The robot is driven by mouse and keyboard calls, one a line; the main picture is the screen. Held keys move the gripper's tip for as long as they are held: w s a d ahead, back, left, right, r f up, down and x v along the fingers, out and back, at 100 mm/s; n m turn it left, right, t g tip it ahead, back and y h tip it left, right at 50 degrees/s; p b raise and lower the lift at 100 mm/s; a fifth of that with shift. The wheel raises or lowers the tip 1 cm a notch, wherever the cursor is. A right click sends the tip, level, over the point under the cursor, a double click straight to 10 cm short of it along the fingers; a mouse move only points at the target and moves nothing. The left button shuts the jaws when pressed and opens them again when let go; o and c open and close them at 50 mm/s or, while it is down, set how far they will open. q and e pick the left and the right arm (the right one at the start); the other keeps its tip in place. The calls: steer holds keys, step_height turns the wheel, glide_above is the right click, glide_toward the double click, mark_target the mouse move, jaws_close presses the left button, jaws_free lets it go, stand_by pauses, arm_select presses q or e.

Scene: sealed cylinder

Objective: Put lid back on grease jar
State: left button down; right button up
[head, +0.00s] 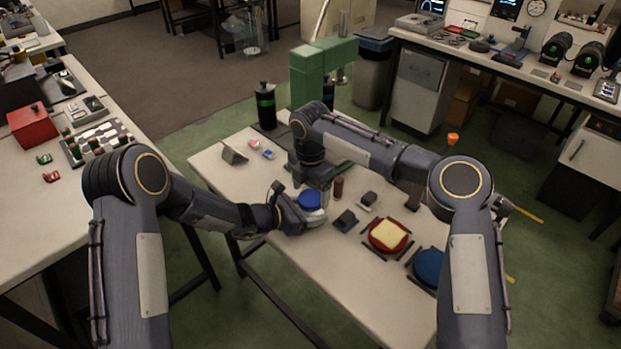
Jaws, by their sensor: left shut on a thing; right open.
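A small round jar with a white body and a blue top (310,200) is near the middle of the table. I cannot tell whether the blue top is a lid or the contents. My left gripper (299,212) is shut on the jar from its left side. My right gripper (316,183) points down just behind the jar, open; its fingertips are hard to make out, and so is whether it touches the blue top. A blue disc (429,266) sits in a dark holder at the right front, partly hidden by my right arm.
A red dish with a yellow pad (388,235) stands on the table (300,262), right of the jar. Small dark blocks (346,219) and a brown cylinder (338,188) stand close to the jar. A green press (308,75) rises behind. The table's front left is clear.

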steer(key=shift+f, duration=0.6)
steer(key=c, duration=1.1)
steer(key=m, duration=0.6)
steer(key=shift+r, duration=0.1)
steer(key=m, duration=0.7)
